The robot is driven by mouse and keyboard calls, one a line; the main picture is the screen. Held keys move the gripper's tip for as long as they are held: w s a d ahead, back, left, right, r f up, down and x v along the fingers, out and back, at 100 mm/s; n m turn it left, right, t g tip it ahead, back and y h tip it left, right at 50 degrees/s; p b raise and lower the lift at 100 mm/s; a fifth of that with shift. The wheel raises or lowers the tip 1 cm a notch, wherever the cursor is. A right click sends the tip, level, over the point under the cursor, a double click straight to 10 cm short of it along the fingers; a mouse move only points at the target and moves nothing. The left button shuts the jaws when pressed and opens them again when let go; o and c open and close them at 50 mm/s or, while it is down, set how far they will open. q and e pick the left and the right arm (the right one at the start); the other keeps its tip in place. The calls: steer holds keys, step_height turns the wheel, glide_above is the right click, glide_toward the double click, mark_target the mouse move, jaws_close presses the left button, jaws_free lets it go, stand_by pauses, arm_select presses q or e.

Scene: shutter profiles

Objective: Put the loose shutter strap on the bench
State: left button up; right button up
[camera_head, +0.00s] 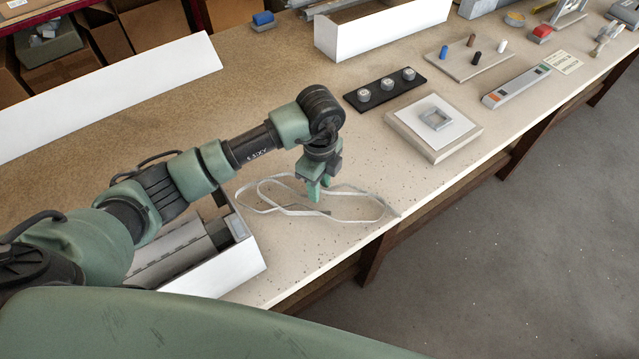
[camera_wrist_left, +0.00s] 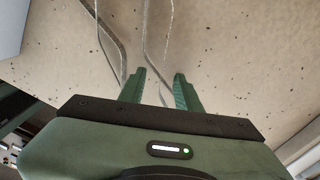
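The loose shutter strap (camera_head: 367,219) is a thin pale grey band lying in long loops on the speckled bench top (camera_head: 290,249), near its front edge. My left gripper (camera_head: 319,196) points down over the middle of the loops. In the left wrist view its two green fingers (camera_wrist_left: 160,88) stand apart, and a strand of the strap (camera_wrist_left: 146,30) runs into the gap between them. Another strand (camera_wrist_left: 106,30) curves past the left finger. I cannot tell how far the fingertips are above the bench. My right gripper is not in view.
A white box (camera_head: 236,276) with grey profiles stands left of the strap. Bare bench lies between the strap and the pale block.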

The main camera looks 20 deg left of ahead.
arm_select(q)
steer(key=shift+r, duration=0.15)
steer(key=shift+r, duration=0.4)
step_height(320, 180, up, 11)
steer(key=b, duration=0.2)
